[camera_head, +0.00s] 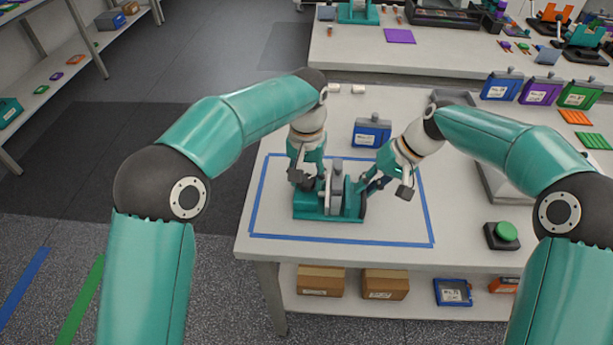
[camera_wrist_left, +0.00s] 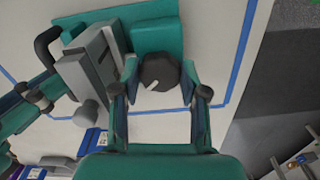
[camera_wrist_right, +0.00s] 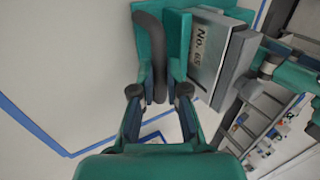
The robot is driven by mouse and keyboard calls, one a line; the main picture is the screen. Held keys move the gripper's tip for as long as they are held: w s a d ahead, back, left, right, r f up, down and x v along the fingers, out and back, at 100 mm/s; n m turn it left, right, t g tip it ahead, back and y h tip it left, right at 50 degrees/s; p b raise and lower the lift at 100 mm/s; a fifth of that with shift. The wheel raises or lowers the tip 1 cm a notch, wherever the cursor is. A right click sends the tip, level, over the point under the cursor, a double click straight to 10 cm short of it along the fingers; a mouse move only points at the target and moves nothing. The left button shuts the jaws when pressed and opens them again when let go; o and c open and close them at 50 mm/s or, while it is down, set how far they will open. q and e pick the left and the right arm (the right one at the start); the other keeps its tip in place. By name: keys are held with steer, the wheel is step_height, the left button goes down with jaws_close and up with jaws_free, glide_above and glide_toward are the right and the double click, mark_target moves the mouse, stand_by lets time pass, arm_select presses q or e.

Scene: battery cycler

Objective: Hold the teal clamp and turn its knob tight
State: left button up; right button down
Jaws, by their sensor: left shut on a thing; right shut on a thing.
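The teal clamp (camera_head: 328,212) stands on the table inside a blue taped rectangle, with a grey block (camera_head: 337,190) upright in it. In the right wrist view this block (camera_wrist_right: 208,55) carries a "No. 65" label. My left gripper (camera_head: 303,177) is at the clamp's left side, its fingers on both sides of the dark round knob (camera_wrist_left: 160,71), which bears a white pointer mark. My right gripper (camera_head: 372,184) is at the right side, shut on the clamp's dark curved handle (camera_wrist_right: 157,50). The head view largely hides both fingertip contacts.
A blue box (camera_head: 371,132) stands behind the clamp. A green push button (camera_head: 506,232) sits to the right. Blue, purple and green boxes (camera_head: 540,90) line the far right. The taped area (camera_head: 270,236) in front of the clamp is clear.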

arm_select(q)
steer(key=m, duration=0.4)
steer(key=shift+a+m, duration=0.1)
steer(key=shift+m, duration=0.2)
arm_select(e)
steer(key=shift+d+f, duration=0.1)
arm_select(q)
steer(key=m, duration=0.3)
steer(key=shift+w+r+m, duration=0.1)
steer(key=shift+m, duration=0.2)
steer(key=m, duration=0.4)
steer(key=shift+a, duration=0.1)
steer(key=shift+m, duration=1.6)
steer(key=o, duration=1.2)
steer(key=shift+c, duration=0.2)
